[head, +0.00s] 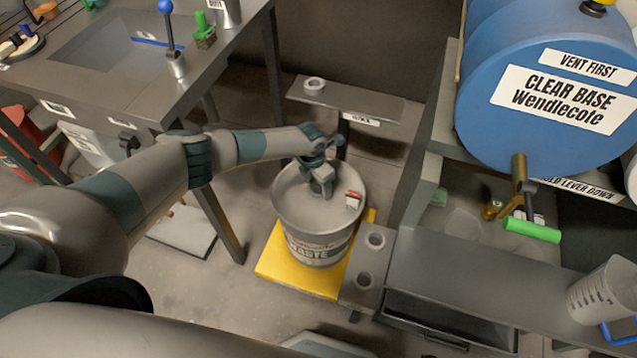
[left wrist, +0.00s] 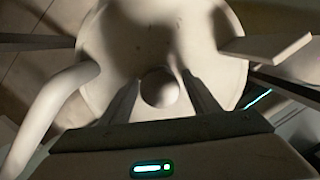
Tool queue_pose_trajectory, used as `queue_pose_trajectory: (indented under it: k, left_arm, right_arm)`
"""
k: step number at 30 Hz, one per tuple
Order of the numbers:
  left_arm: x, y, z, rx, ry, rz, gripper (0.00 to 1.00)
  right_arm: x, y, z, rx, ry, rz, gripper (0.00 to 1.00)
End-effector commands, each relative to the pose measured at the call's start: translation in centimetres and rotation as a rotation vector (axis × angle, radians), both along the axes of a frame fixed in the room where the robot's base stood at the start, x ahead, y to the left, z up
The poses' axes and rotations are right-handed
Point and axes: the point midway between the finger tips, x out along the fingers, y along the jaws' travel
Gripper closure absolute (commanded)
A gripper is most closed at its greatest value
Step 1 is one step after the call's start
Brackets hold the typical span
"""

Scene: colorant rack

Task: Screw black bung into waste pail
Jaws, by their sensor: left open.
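The grey waste pail (head: 318,250), labelled WASTE, stands upright on a yellow platform (head: 272,268). Its pale top also fills the upper part of the left wrist view (left wrist: 110,50). My left gripper (head: 325,188) points down over the pail's top, with its jaws open. In the left wrist view a small rounded thing (left wrist: 160,88) shows between the two fingers, with gaps on both sides. I cannot tell whether it is the black bung, and no bung is clearly seen elsewhere. My right gripper is out of view.
A small red-and-white item (head: 353,199) is at the right of the pail's top. A shelf (head: 360,100) with a ring-shaped piece (head: 314,85) is behind. A blue drum (head: 545,80) and a green-handled tap (head: 532,230) are at the right. A bench leg stands left of the pail.

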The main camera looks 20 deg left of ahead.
Motion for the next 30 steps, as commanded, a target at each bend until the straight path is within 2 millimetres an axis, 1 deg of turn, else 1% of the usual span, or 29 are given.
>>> queue_pose_trajectory:
  k: [12,30]
  left_arm:
    - [0.0,-0.1,0.3,-0.001,-0.001,0.163,0.44]
    - [-0.1,-0.1,0.3,-0.001,0.000,0.525,0.44]
  right_arm:
    - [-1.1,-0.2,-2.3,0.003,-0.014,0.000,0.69]
    - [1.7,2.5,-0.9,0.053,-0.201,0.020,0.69]
